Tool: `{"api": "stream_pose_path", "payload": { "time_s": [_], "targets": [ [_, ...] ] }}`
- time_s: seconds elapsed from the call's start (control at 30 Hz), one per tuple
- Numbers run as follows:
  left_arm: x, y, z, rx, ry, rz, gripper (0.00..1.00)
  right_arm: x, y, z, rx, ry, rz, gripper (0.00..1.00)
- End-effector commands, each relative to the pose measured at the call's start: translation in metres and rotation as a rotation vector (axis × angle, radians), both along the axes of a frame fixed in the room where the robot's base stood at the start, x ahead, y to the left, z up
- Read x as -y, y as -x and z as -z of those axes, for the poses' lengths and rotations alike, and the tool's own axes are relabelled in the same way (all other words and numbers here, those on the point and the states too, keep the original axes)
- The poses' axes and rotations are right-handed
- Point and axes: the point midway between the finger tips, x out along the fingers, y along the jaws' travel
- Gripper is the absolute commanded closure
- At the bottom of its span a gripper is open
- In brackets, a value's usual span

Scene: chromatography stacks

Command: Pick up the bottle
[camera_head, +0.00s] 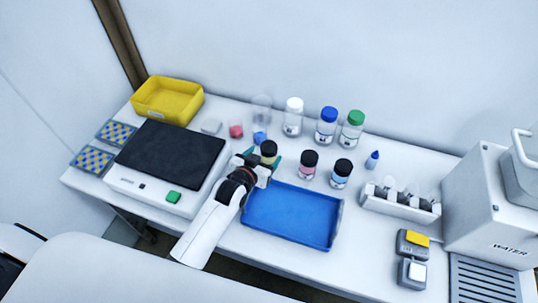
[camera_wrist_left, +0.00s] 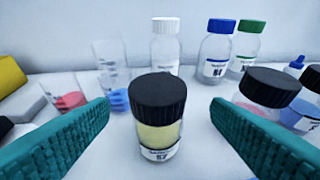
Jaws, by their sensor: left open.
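A small bottle (camera_wrist_left: 158,120) with a black cap and yellow contents stands upright on the table, centred between the fingers in the left wrist view. In the head view its black cap (camera_head: 269,148) shows just beyond my left gripper (camera_head: 262,162), which partly hides it. My left gripper is open, with its teal ribbed fingers (camera_wrist_left: 165,130) apart on either side of the bottle. I cannot tell how far the fingertips reach past it. Two more black-capped bottles stand to the right, one with pink contents (camera_head: 309,165) and one with blue (camera_head: 341,173). My right gripper is not in view.
White-, blue- and green-capped bottles (camera_head: 326,127) stand behind. Beakers with pink (camera_wrist_left: 70,98) and blue liquid are at the back left. A blue tray (camera_head: 290,238) lies in front, a black-topped device (camera_head: 165,157) to the left, and a white rack (camera_head: 400,207) to the right.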

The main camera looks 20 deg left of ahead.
Motion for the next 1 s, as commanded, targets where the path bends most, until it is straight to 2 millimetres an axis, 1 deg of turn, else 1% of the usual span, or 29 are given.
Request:
{"api": "stream_pose_path", "payload": {
  "time_s": [0.2, 0.33, 0.47, 0.67, 0.9, 1.0],
  "targets": [
    [0.002, -0.027, 0.007, -0.001, 0.0, 0.0, 0.28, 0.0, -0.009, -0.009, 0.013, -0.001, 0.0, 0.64],
    [0.004, -0.041, 0.014, -0.001, 0.0, 0.0, 0.28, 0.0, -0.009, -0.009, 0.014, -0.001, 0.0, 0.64],
    [0.005, -0.046, 0.017, -0.001, 0.0, 0.0, 0.28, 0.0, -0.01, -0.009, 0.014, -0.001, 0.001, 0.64],
    [0.005, -0.046, 0.017, -0.001, 0.0, 0.0, 0.28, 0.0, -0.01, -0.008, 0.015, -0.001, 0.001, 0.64],
    [0.004, -0.046, 0.017, -0.001, 0.0, 0.0, 0.67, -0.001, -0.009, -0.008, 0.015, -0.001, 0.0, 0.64],
    [0.004, -0.046, 0.016, 0.001, 0.0, 0.0, 0.81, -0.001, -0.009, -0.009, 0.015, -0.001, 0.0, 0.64]
  ]
}}
